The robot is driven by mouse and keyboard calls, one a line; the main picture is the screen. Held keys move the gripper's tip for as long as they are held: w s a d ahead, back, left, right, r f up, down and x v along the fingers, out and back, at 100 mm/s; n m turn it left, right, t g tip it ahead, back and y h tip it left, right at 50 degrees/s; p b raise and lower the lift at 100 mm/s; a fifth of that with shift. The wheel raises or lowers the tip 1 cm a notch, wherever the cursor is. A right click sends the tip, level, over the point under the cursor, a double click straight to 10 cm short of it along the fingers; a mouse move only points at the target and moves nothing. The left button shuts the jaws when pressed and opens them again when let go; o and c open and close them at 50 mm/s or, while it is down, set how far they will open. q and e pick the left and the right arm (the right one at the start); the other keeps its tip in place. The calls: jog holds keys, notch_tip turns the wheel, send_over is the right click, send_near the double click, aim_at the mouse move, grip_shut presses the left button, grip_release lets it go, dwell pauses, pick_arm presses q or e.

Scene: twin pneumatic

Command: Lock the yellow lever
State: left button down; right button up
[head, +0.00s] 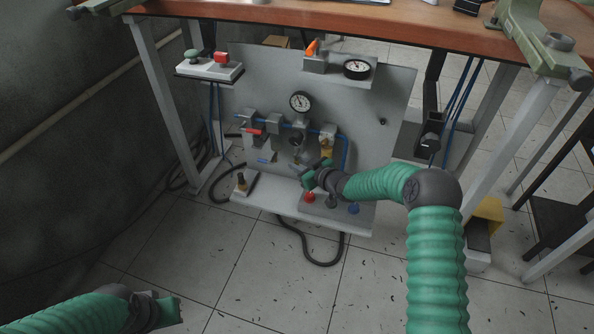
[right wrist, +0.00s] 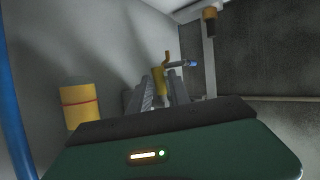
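The yellow lever (right wrist: 168,58) shows in the right wrist view as a small bent handle on a yellow body (right wrist: 158,82), just beyond and between my fingertips. In the head view I cannot make it out clearly; my right gripper covers that part of the panel. My right gripper (head: 308,176) is low in front of the grey panel (head: 380,100), pointing left. In the right wrist view its two fingers (right wrist: 161,90) stand apart with a gap. Whether they touch the yellow body is unclear. My left gripper (head: 165,310) is at the bottom left, far from the panel; its fingers are not clear.
A blue-tipped handle (right wrist: 192,63) is close beside the yellow lever. A yellow cylinder with a red line (right wrist: 80,106) stands left in the wrist view. Gauges (head: 300,101), a red handle (head: 253,131) and a ledge with red (head: 310,197) and blue (head: 353,209) knobs surround my right gripper.

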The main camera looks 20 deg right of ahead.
jog(key=shift+w+a+f, duration=0.15)
jog(key=shift+w, duration=0.3)
grip_shut()
